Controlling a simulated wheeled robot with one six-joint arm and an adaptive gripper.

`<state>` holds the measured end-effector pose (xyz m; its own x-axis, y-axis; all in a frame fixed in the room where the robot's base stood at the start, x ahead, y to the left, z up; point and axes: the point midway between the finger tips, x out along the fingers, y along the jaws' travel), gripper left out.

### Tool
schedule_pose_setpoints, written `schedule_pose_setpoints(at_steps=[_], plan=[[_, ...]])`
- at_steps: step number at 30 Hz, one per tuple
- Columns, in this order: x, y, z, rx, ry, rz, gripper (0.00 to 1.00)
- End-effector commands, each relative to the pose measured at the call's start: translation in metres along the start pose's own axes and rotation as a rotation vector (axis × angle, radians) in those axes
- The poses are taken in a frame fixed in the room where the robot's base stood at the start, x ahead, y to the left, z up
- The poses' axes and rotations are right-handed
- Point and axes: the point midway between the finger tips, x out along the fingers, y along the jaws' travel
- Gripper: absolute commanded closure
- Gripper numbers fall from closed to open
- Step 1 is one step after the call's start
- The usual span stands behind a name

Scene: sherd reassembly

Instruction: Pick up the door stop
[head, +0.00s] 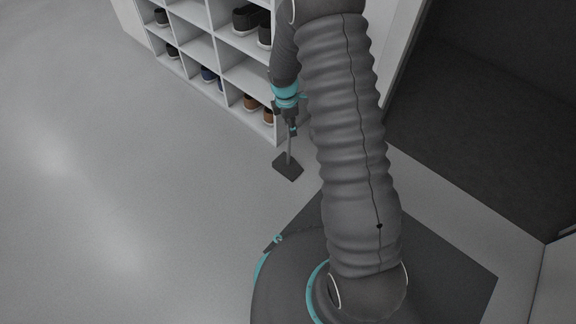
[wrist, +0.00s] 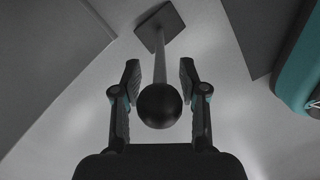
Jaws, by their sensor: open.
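The door stop stands on the floor; its dark square base (head: 287,166) and thin grey rod show below my gripper (head: 291,122) in the head view. In the wrist view the door stop's black ball top (wrist: 159,105) is between the two fingers of my gripper (wrist: 159,75), nearest the camera. The grey rod runs from the ball up to the dark base at the top of the picture. My gripper is open, with a gap between each finger and the rod. In the head view my gripper hides the ball.
A white shelf unit (head: 229,87) with several pairs of shoes stands just behind my gripper. A dark mat (head: 441,254) lies to the right, beside a dark doorway (head: 490,120). The pale floor (head: 130,190) at the left is clear.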

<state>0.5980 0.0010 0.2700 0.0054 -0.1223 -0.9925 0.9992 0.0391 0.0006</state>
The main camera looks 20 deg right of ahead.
Motion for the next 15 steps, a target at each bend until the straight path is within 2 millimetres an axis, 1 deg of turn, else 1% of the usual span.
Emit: schedule_pose_setpoints(at_steps=[1,3,10,11,12,14,15], plan=[[0.0086,-0.0004,-0.0003,0.000,0.000,-0.002,0.57],[0.0135,-0.0003,-0.0004,0.000,0.000,-0.001,0.57],[0.0140,0.0001,-0.0005,0.000,0.000,0.001,0.57],[0.0140,0.0001,-0.0004,0.000,0.000,0.001,0.65],[0.0140,0.0001,-0.0004,0.000,0.000,0.000,0.75],[0.0140,0.0001,-0.0004,0.000,0.000,0.000,0.90],[0.0140,0.0001,-0.0004,0.000,0.000,0.000,1.00]])
